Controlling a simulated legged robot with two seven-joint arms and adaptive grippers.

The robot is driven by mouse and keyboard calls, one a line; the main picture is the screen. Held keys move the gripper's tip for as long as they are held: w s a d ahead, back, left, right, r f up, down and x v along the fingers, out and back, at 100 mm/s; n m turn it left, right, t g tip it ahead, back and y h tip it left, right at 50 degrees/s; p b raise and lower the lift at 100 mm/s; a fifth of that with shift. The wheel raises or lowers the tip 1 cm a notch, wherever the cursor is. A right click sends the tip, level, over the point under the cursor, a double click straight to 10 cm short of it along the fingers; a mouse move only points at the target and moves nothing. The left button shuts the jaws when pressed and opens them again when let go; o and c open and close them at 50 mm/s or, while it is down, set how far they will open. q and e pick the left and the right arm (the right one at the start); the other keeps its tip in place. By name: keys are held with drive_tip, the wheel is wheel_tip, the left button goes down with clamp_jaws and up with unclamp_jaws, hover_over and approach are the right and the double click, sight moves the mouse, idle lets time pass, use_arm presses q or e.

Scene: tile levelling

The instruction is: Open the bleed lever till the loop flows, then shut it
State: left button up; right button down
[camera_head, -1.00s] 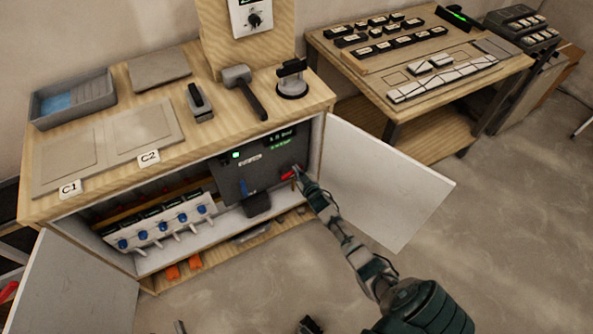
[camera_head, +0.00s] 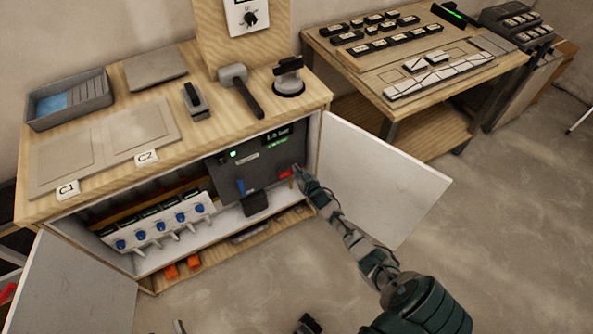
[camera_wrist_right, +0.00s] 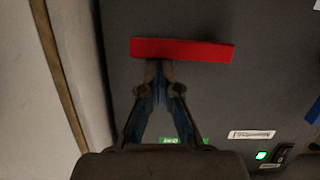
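The red lever (camera_head: 286,174) sits on the dark grey panel (camera_head: 228,175) inside the open cabinet. In the right wrist view the red lever (camera_wrist_right: 182,50) is a flat bar, nearly level. My right gripper (camera_head: 298,171) reaches in beside the lever's right end. In the wrist view its fingertips (camera_wrist_right: 159,68) are together at the bar's lower edge, left of its middle; I cannot tell whether they touch it. A green light (camera_head: 232,154) glows on the panel, and a small display (camera_head: 277,137) shows text too small to read.
The open right door (camera_head: 385,180) stands close to my right arm. A blue lever (camera_head: 240,187) is on the same panel, with a black block (camera_head: 255,203) below. A white manifold with blue knobs (camera_head: 160,228) fills the cabinet's left side.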

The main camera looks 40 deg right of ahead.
drive_tip(key=shift+s+f, duration=0.1)
drive_tip(key=shift+f, duration=0.1)
drive_tip(key=shift+r, duration=0.15)
drive_tip(key=shift+r+p, duration=0.25)
drive_tip(key=shift+p, duration=0.1)
wheel_tip(320, 180, up, 4)
drive_tip(key=p, duration=0.2)
drive_tip(key=shift+d+p, duration=0.1)
drive_tip(key=shift+p, duration=0.25)
use_arm(q)
drive_tip(key=s+a+f+g+y+p, duration=0.2)
drive_tip(key=s+a+f+g, duration=0.1)
drive_tip(key=s+f+g, duration=0.3)
drive_tip(key=s+a+f+g+y+p, duration=0.2)
drive_tip(key=s+a+f+g, duration=0.1)
drive_tip(key=s+f+g, duration=0.3)
drive_tip(key=s+g, duration=0.2)
drive_tip(key=s, duration=0.2)
drive_tip(key=shift+f, duration=0.25)
use_arm(e)
drive_tip(key=v, duration=0.9)
drive_tip(key=shift+s+f, duration=0.2)
drive_tip(key=shift+s, duration=0.2)
